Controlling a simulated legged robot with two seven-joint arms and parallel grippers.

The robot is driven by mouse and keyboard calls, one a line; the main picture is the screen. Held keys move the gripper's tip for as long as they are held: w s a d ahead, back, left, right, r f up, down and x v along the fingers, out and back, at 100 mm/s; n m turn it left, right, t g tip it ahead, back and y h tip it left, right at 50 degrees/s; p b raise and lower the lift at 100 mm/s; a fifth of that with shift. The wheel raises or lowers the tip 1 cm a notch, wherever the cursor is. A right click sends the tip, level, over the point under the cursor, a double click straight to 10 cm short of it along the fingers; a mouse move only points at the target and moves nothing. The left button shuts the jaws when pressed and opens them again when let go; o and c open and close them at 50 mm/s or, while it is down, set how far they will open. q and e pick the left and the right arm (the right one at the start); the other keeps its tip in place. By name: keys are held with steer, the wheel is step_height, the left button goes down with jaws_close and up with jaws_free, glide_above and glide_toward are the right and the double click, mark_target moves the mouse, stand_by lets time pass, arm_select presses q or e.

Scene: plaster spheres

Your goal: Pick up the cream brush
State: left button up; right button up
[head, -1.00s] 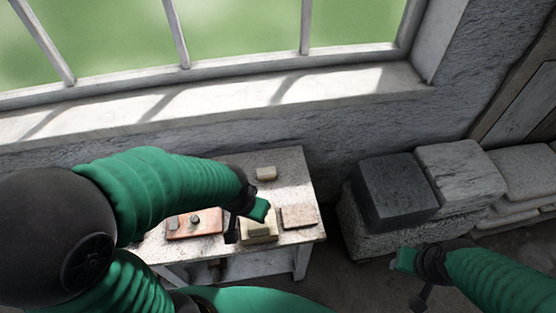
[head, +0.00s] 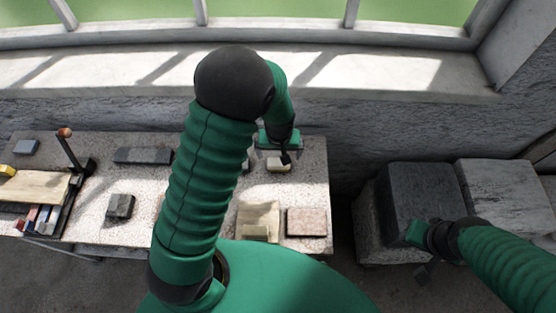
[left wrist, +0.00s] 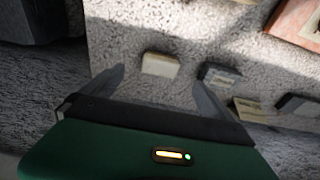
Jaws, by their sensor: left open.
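A small cream block (head: 279,165), which looks like the cream brush, lies near the back right of the speckled worktable (head: 318,180). In the left wrist view the cream brush (left wrist: 160,65) has a pale top and a slightly darker side, and lies on the table. My left gripper (head: 284,153) is over it, pointing down. In the left wrist view its fingers (left wrist: 158,76) are spread with the brush in line with the gap, apart from both. My right gripper (head: 411,234) hangs right of the table in front of a dark block; its fingers are not clear.
A dark grey block (left wrist: 219,76) lies right beside the brush. A pale tray (head: 258,214) and a pinkish slab (head: 306,222) are at the table's front right. A dark slab (head: 143,155) and dark block (head: 120,206) lie left. Stone blocks (head: 421,190) stand right of the table.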

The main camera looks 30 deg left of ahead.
mark_target(279, 161)
arm_select(q)
steer(key=f, duration=0.2)
steer(key=f+b, duration=0.1)
steer(key=f, duration=0.1)
steer(key=w+f, duration=0.1)
steer(key=shift+a+f+b, duration=0.35)
steer(key=shift+f, duration=0.05)
steer(key=f, duration=0.1)
steer(key=w+f+p, duration=0.1)
steer(key=f, duration=0.1)
steer(key=shift+a+f, duration=0.1)
steer(key=shift+f, duration=0.4)
steer(key=shift+a+f, duration=0.1)
steer(key=shift+c, duration=0.7)
steer(key=shift+w+a, duration=0.1)
steer(key=shift+a, duration=0.05)
steer(key=c, duration=1.3)
step_height(279, 161, up, 9)
steer(key=shift+r+b, duration=0.15)
steer(key=shift+b, duration=0.15)
steer(key=shift+c, duration=0.2)
steer(key=shift+d+r, duration=0.2)
steer(key=shift+r, duration=0.2)
arm_select(e)
steer(key=x, duration=0.3)
steer(key=shift+d, duration=0.1)
